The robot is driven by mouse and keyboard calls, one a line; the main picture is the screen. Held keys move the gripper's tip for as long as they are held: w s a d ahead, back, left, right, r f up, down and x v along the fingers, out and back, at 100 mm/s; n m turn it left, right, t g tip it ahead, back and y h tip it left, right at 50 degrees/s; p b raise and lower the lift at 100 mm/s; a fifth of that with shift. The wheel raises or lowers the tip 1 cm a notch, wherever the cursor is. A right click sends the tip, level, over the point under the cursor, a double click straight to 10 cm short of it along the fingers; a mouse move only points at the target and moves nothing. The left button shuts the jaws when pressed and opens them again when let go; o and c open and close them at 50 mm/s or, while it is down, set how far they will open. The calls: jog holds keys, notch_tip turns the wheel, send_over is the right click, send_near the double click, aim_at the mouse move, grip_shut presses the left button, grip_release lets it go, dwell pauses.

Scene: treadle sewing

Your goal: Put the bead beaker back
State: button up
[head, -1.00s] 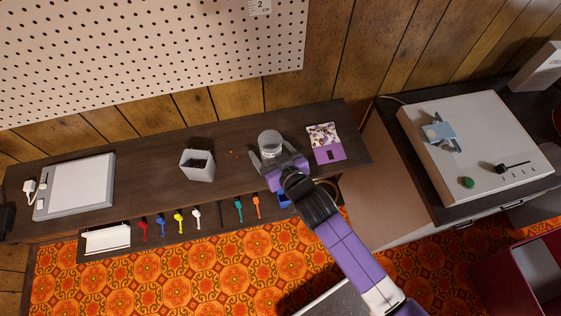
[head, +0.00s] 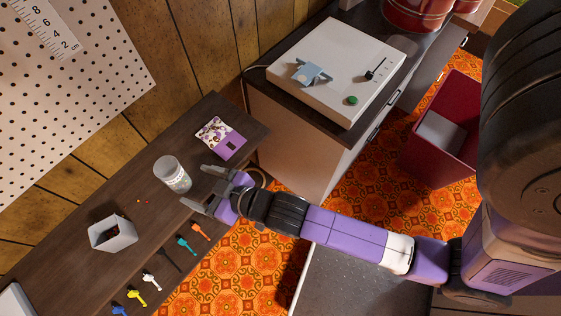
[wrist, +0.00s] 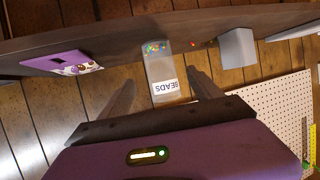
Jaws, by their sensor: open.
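The bead beaker (head: 172,175) is a pale, translucent cup standing upright on the dark wooden table. In the wrist view the beaker (wrist: 163,78) shows a white "BEADS" label and coloured beads at its far end. My gripper (head: 199,191) is open, with its fingers pointing at the beaker from the right. In the wrist view the beaker lies between the lines of the two fingers, beyond their tips, and none of it is gripped.
A grey square cup (head: 112,234) stands left of the beaker, with a few loose beads (head: 143,202) between them. A purple patterned packet (head: 221,138) lies behind right. Coloured tools (head: 186,244) line the table's front edge. A white machine (head: 338,68) sits on the right cabinet.

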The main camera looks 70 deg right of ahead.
jog(key=s+r, duration=0.6)
jog(key=s, duration=0.6)
jog(key=s+d+r+t, duration=0.1)
jog(key=s+r, duration=0.6)
jog(key=s, duration=0.5)
jog(key=shift+r+n+y, duration=0.15)
jog(key=shift+n+y, duration=0.15)
jog(key=shift+y, duration=0.1)
